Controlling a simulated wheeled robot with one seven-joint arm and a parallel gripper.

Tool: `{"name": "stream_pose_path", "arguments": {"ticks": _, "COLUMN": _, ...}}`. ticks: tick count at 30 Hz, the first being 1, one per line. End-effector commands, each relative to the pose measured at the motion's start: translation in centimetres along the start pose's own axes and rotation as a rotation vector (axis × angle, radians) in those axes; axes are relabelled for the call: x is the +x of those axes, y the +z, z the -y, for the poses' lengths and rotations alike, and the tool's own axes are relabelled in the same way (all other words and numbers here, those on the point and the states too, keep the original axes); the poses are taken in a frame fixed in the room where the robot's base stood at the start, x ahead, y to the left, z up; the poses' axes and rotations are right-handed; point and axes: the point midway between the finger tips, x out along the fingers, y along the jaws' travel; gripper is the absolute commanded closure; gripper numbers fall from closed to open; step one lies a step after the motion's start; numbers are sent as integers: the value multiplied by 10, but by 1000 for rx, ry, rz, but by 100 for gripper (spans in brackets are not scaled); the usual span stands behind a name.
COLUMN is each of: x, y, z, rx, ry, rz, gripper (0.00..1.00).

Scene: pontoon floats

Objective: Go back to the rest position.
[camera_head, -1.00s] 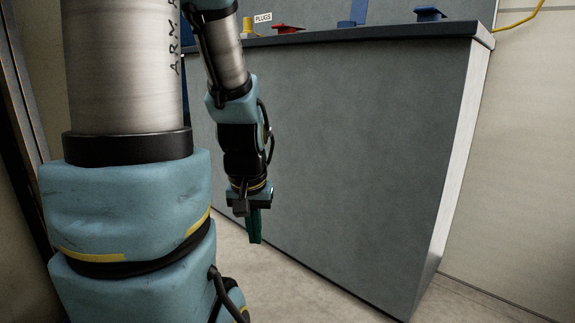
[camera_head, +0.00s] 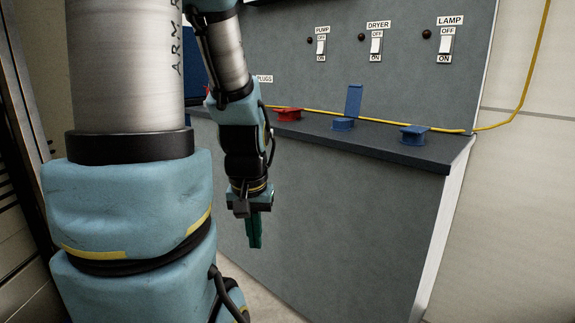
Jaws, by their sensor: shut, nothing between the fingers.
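My gripper (camera_head: 254,230) hangs pointing down at the end of my arm, left of the picture's middle. Its green fingers are together with nothing between them. It shows in front of the grey face of the counter (camera_head: 345,220), below the level of the counter top. Whether it touches the counter cannot be told, but no contact shows. My large arm links cover the left part of the view.
On the counter top stand a red plug piece (camera_head: 287,114), a blue socket with a raised lid (camera_head: 343,123) and another blue piece (camera_head: 414,134). A yellow cable (camera_head: 525,85) runs along the back. Switches marked PUMP (camera_head: 321,46), DRYER (camera_head: 376,45) and LAMP (camera_head: 446,42) are on the panel.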

Motion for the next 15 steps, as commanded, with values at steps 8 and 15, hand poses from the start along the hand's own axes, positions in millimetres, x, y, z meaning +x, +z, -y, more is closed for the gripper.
{"name": "stream_pose_path", "arguments": {"ticks": 8, "x": -100, "y": -14, "z": 0, "rx": 0, "ry": 0, "rz": 0, "gripper": 100}}
{"name": "stream_pose_path", "arguments": {"ticks": 15, "x": -138, "y": -19, "z": 0, "rx": 0, "ry": 0, "rz": 0, "gripper": 100}}
